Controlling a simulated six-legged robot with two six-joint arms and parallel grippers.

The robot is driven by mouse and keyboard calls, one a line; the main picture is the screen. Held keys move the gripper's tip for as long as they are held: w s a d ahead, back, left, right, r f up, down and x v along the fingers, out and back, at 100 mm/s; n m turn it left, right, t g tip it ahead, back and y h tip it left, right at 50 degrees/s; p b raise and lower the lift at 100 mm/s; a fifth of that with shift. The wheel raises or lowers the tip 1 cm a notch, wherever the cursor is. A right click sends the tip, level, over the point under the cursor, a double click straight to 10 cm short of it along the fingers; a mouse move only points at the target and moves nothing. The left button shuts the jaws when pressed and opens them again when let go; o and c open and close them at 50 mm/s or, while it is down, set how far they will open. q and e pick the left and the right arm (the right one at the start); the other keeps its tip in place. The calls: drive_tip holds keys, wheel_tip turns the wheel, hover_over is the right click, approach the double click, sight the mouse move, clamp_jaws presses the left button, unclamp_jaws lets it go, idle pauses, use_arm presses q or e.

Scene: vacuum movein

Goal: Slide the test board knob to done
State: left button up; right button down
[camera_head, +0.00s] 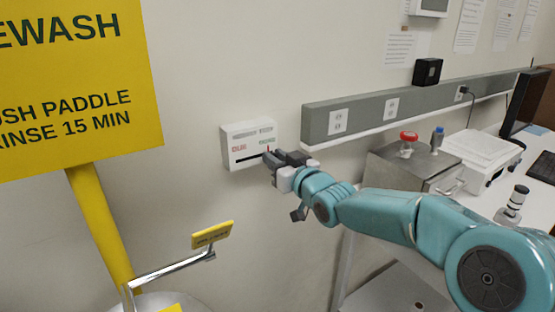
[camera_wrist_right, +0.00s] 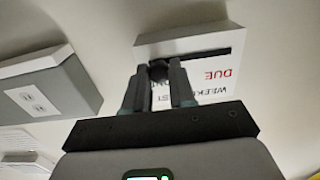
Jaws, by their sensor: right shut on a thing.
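The test board (camera_head: 249,133) is a white box on the wall with red lettering at its left, green lettering at its right and a dark horizontal slot below. In the right wrist view the board (camera_wrist_right: 208,87) appears upside down, with "DUE" in red. My right gripper (camera_head: 275,157) is at the right end of the slot. In the wrist view its fingers (camera_wrist_right: 160,75) are closed around the dark knob (camera_wrist_right: 157,69), at the slot end away from "DUE". The green lettering's words are too small to read. My left gripper is not in view.
A grey outlet rail (camera_head: 365,112) runs along the wall right of the board. A yellow eyewash sign (camera_head: 75,90) and its post stand at the left, with an eyewash paddle (camera_head: 212,235) below. A metal box with a red knob (camera_head: 408,135) stands right, behind my arm.

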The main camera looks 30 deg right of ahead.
drive_tip(key=shift+d+r, duration=0.15)
drive_tip(key=shift+d, duration=0.05)
drive_tip(key=c, duration=1.1)
unclamp_jaws()
drive_tip(key=shift+o, duration=0.7)
drive_tip(key=shift+d, duration=0.2)
drive_tip(key=s+d+b, duration=0.1)
drive_tip(key=s+b, duration=0.2)
drive_tip(key=s, duration=1.3)
drive_tip(key=shift+s, duration=0.15)
